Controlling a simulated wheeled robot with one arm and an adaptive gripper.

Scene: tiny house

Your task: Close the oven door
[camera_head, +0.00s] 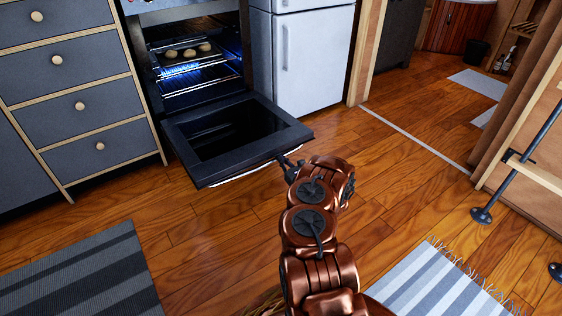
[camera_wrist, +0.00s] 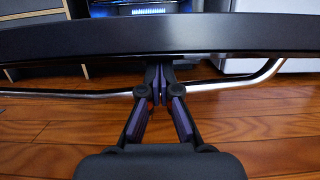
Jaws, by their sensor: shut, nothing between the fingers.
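The oven (camera_head: 195,55) stands between the drawers and a white fridge, lit blue inside. Its black door (camera_head: 225,138) is folded down, wide open, about level. A silver bar handle (camera_head: 245,174) runs along the door's outer edge, on its underside. My gripper (camera_head: 288,163) is at the right part of that edge. In the wrist view my gripper (camera_wrist: 160,75) is shut and empty, its tips below the door's edge (camera_wrist: 150,37) and near the handle (camera_wrist: 255,80). The tips hide part of the handle; I cannot tell whether they touch it.
A tray with several round buns (camera_head: 187,51) sits on an oven rack. Grey drawers (camera_head: 75,85) stand left, the fridge (camera_head: 305,60) right. A dark striped rug (camera_head: 85,275) and a pale striped rug (camera_head: 435,285) lie on the wood floor. The floor before the door is clear.

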